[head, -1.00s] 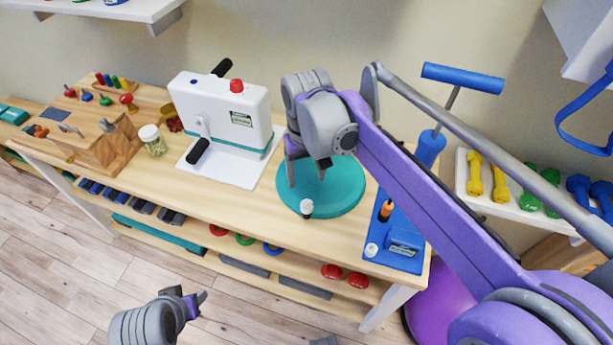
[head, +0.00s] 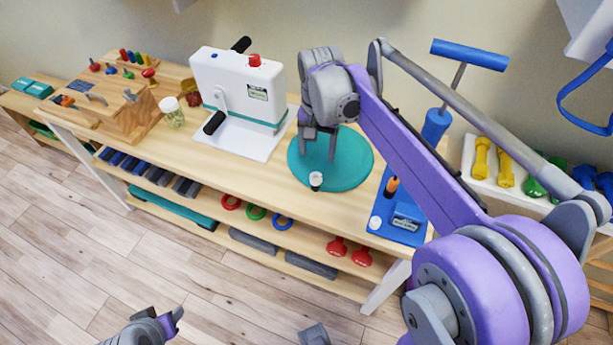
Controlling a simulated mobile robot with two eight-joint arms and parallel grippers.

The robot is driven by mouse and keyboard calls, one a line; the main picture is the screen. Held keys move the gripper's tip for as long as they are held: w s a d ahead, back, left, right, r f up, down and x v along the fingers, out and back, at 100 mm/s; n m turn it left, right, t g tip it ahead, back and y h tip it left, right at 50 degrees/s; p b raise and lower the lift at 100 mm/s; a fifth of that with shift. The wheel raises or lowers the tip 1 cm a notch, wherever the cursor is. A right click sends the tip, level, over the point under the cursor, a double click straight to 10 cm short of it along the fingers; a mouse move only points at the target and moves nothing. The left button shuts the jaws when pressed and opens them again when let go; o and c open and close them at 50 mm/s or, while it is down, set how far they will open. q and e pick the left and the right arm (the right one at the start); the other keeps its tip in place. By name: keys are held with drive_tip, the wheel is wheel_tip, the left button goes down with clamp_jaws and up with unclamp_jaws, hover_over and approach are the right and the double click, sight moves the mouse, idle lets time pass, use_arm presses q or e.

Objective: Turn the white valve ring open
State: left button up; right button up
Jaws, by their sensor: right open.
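I cannot make out a white valve ring for certain. A small white-topped knob with a dark lower part (head: 316,179) stands at the front of a round teal disc (head: 352,172) on the wooden bench. Another small white knob (head: 375,223) sits at the front left corner of a blue board (head: 380,206). My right gripper (head: 318,153) is open and points down over the left part of the teal disc, behind the white-topped knob and apart from it. My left gripper (head: 172,318) is at the bottom edge, away from the bench, partly cut off; its jaw state is unclear.
A white crank machine (head: 236,86) stands left of the disc on the bench (head: 225,175). A jar (head: 172,113) and a wooden peg box (head: 120,117) are further left. A blue T-handle (head: 468,54) rises at the right. Dumbbells (head: 505,168) lie on a white shelf.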

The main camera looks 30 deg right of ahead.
sight(316, 174)
wheel_tip(316, 174, down, 10)
drive_tip(key=shift+r+b, duration=0.1)
drive_tip(key=shift+b, duration=0.35)
clamp_jaws()
